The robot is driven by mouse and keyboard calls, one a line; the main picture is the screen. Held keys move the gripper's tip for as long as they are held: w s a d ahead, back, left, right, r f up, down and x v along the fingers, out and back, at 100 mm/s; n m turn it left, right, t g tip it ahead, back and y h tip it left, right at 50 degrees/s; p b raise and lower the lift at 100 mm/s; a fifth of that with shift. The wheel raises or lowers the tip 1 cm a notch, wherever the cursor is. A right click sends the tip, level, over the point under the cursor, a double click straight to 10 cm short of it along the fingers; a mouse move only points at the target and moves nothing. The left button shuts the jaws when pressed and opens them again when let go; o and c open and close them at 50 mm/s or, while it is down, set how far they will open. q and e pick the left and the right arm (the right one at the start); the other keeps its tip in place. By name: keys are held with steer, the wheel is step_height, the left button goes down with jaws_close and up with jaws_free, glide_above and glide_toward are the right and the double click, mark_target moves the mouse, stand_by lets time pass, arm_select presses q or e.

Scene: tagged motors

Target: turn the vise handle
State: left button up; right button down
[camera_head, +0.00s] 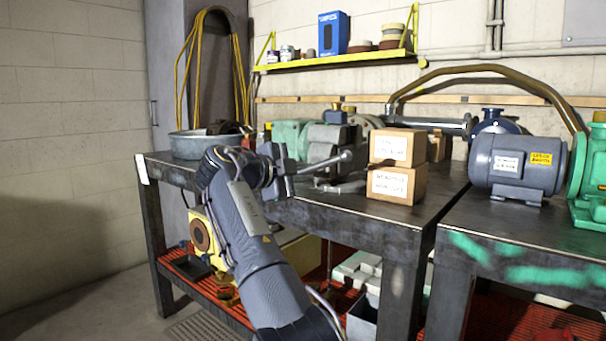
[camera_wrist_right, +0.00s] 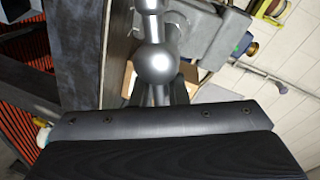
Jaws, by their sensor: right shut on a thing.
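The vise (camera_head: 322,140) is grey and green and stands on the dark workbench. Its handle (camera_head: 318,164) is a thin metal bar slanting up to a ball knob at its right end. My right gripper (camera_head: 288,172) is at the left part of the handle, shut on it; the fingertips are small and partly hidden. In the right wrist view, a grey ball on a bar, the handle (camera_wrist_right: 156,64), shows just in front of my gripper (camera_wrist_right: 157,97). The vise body shows behind it. My left gripper is not in view.
Two stacked cardboard boxes (camera_head: 394,183) stand close to the right of the handle. A round metal pan (camera_head: 190,146) is at the bench's left end. A grey motor (camera_head: 516,166) sits on the right bench. The bench's front edge lies by my right arm.

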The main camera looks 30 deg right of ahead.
steer(key=c, duration=1.4)
jaws_free()
steer(key=shift+w+a+f, duration=0.1)
steer(key=shift+a+f, duration=0.2)
steer(key=shift+a, duration=0.2)
steer(key=shift+c, duration=0.2)
steer(key=shift+r, duration=0.1)
steer(key=shift+d, duration=0.1)
steer(key=v, duration=0.8)
steer(key=shift+p, duration=0.4)
